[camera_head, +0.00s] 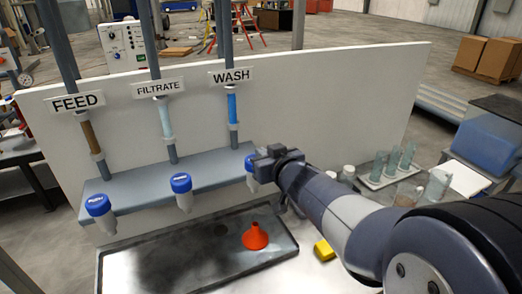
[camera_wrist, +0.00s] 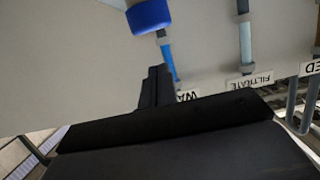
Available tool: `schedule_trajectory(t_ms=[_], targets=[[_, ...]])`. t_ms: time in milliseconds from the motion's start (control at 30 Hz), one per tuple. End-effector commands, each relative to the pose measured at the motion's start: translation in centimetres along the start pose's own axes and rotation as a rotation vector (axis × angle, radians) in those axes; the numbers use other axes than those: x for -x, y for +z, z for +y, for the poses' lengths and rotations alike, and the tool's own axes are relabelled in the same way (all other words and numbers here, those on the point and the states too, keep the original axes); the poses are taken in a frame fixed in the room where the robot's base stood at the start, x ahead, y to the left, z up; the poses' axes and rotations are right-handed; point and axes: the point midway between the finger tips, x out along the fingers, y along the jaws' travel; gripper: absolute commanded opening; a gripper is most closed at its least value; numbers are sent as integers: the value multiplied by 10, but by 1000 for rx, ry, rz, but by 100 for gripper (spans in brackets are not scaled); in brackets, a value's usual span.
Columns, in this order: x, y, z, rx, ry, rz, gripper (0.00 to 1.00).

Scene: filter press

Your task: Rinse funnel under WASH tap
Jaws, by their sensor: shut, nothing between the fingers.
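The orange funnel (camera_head: 255,238) stands mouth down in the dark tray, below and apart from my gripper. My gripper (camera_head: 258,168) is shut and empty, up at the WASH tap (camera_head: 249,163), the rightmost of the blue-capped taps, and partly covers it. In the wrist view, which is upside down, the shut fingers (camera_wrist: 155,88) stand close to the blue cap of the WASH tap (camera_wrist: 150,16). I cannot tell whether they touch it. The WASH sign (camera_head: 231,76) is on the white panel above. No water stream shows.
The FEED tap (camera_head: 98,206) and FILTRATE tap (camera_head: 182,184) hang to the left on the grey ledge (camera_head: 150,192). The dark tray (camera_head: 150,262) lies below. A yellow block (camera_head: 324,249) lies right of the tray. Beakers (camera_head: 392,160) stand in a rack farther right.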

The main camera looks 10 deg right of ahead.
Motion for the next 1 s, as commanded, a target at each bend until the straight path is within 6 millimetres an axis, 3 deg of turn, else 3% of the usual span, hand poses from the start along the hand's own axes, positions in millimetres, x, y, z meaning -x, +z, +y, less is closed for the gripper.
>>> schedule_trajectory(t_ms=[200,400,1000], targets=[[40,-3,1,0,3,2,0],[60,-2,1,-1,2,3,0],[60,0,0,-1,-1,1,0]])
